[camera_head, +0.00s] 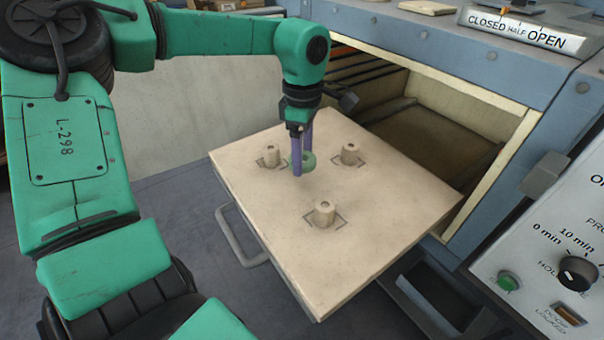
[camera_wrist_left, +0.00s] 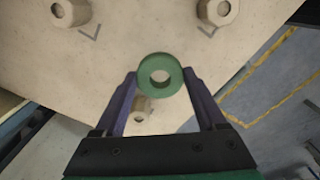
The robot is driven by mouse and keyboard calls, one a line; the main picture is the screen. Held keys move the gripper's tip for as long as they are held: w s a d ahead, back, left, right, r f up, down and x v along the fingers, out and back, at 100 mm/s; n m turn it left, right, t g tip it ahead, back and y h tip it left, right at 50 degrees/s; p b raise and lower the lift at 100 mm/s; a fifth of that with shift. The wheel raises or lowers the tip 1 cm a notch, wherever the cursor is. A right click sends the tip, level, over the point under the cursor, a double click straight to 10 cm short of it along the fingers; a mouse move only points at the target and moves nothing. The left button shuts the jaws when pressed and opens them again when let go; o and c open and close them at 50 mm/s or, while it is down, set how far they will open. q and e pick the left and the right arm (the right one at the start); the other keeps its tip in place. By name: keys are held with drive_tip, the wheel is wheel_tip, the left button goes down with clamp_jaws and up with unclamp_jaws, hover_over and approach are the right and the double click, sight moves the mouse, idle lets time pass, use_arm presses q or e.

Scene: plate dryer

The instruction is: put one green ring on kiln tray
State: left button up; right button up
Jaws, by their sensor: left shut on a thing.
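My left gripper (camera_head: 302,170) is shut on a green ring (camera_head: 308,161), which it holds over the pale kiln tray (camera_head: 370,225). The left wrist view shows the ring (camera_wrist_left: 148,68) flat between the two purple fingertips (camera_wrist_left: 160,80), its hole open. The tray bears three short pegs: one at the left (camera_head: 272,155), one at the back right (camera_head: 350,153) and one at the front (camera_head: 324,213). All three look bare. The ring is between the left and back right pegs in the head view. Its height above the tray is hard to tell. My right gripper is not in view.
The tray sticks out of the open kiln chamber (camera_head: 430,130). A metal handle (camera_head: 240,240) is at the tray's left side. A control panel (camera_head: 560,255) with a knob and green button stands at the right. A "CLOSED HALF OPEN" label (camera_head: 525,30) is on top.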

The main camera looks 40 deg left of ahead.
sight(303, 184)
use_arm(q)
wheel_tip(303, 184, down, 6)
drive_tip(key=shift+f, duration=0.1)
drive_tip(key=shift+d+f, duration=0.1)
drive_tip(key=o, duration=1.3)
drive_tip(key=shift+r, duration=0.45)
wheel_tip(303, 184, up, 12)
drive_tip(key=shift+f, duration=0.2)
drive_tip(key=shift+f, duration=0.1)
